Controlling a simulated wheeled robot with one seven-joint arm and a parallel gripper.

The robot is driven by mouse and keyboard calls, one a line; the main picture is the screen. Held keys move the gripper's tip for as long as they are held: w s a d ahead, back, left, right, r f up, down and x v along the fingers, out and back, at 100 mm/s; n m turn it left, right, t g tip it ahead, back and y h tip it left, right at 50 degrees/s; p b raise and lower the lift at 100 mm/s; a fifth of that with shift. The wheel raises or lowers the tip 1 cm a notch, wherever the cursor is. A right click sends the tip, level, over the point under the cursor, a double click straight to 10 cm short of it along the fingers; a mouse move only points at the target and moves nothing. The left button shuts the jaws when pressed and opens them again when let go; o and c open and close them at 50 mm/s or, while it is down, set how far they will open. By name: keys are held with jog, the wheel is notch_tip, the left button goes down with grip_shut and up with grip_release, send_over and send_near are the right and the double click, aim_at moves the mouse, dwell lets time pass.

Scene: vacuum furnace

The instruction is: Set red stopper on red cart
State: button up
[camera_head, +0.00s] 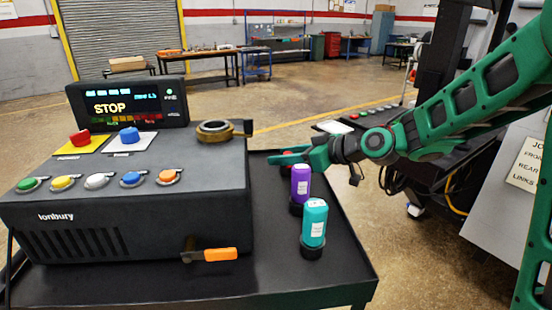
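My gripper (288,157) reaches in from the right, its green fingers pointing left above the far right part of the black table. I cannot tell whether its fingers are apart or hold anything. A small red and dark thing (286,168) shows just under the fingers, mostly hidden by them; I cannot tell whether it is the red stopper or a red cartridge. A purple cylinder (300,181) and a teal cylinder (314,222), each with a white label and dark base, stand upright nearer me. I cannot make out a clear red cart.
A dark control box (125,225) with coloured buttons and a lit STOP display (127,105) fills the left. A brass ring (214,131) sits on its top, and an orange-handled lever (220,254) juts from its front. The black tabletop (345,275) is clear at the front right.

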jog(key=v, duration=0.9)
jog(key=shift+d, duration=0.2)
jog(key=s+d+f+m+g+h, duration=0.1)
jog(key=s+d+f+m+h, duration=0.25)
jog(key=d, duration=0.35)
jog(key=s+d+f+m+g+h, duration=0.1)
jog(key=s+d+f+m+h, duration=0.2)
jog(key=d, duration=0.4)
jog(key=s+d+f+m+g+h, duration=0.1)
jog(key=s+d+f+m+h, duration=0.15)
jog(key=s+d, duration=0.35)
jog(key=s+d+f+m+g+h, duration=0.1)
jog(key=s+d+m, duration=0.3)
jog(key=s, duration=0.6)
jog(key=s+d+f+m+g+h, duration=0.1)
jog(key=s+d+m+g, duration=0.2)
jog(key=s+d, duration=0.4)
jog(key=s+m, duration=0.1)
jog(key=s, duration=0.1)
jog(key=shift+s+d+f+m+g, duration=0.15)
jog(key=shift+s+m+g, duration=0.15)
jog(key=shift+s+g, duration=0.1)
